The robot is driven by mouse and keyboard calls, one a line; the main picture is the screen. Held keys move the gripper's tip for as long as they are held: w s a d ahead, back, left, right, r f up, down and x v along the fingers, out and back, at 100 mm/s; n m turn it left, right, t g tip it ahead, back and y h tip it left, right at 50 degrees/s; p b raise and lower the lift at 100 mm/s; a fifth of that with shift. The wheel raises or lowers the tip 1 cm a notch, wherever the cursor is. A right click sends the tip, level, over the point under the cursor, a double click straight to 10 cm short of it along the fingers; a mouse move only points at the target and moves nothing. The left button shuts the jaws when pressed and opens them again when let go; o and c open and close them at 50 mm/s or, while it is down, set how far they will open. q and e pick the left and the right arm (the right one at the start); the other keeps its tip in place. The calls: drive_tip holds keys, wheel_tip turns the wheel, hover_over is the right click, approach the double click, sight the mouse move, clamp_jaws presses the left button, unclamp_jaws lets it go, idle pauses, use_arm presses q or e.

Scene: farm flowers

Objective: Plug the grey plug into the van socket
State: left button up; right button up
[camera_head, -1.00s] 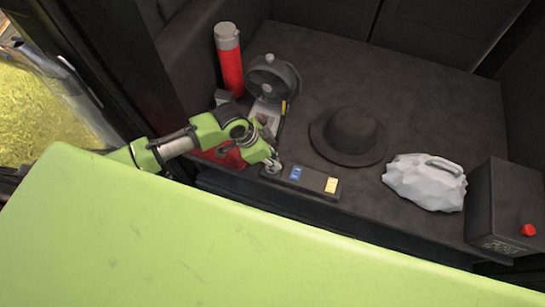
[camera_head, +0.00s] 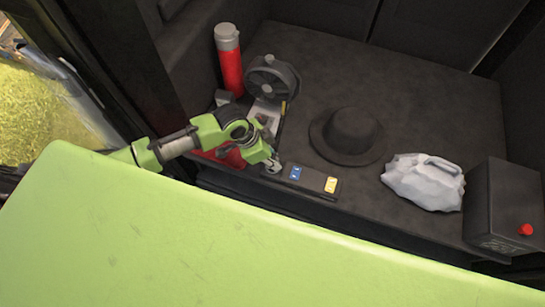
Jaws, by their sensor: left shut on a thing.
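My left gripper (camera_head: 271,161) reaches in from the left to the front edge of the van's dark floor. It is shut on a small grey thing, probably the grey plug, which its fingers mostly hide. The fingertips are at the left end of a dark socket panel (camera_head: 313,181) with a blue socket (camera_head: 296,173) and a yellow one (camera_head: 331,184). I cannot tell whether the held thing is in a socket or touching the panel. My right gripper is not in view.
Behind my gripper stand a red flask (camera_head: 230,65) and a round dark grey device (camera_head: 272,78). A red thing (camera_head: 229,156) lies beside my arm.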

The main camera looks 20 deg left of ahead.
use_arm(q)
drive_tip(key=shift+p, duration=0.55)
idle(0.6)
drive_tip(key=shift+f+b, duration=0.35)
drive_tip(key=shift+f, duration=0.2)
idle(0.4)
drive_tip(key=o, duration=1.1)
drive_tip(key=v, duration=1.2)
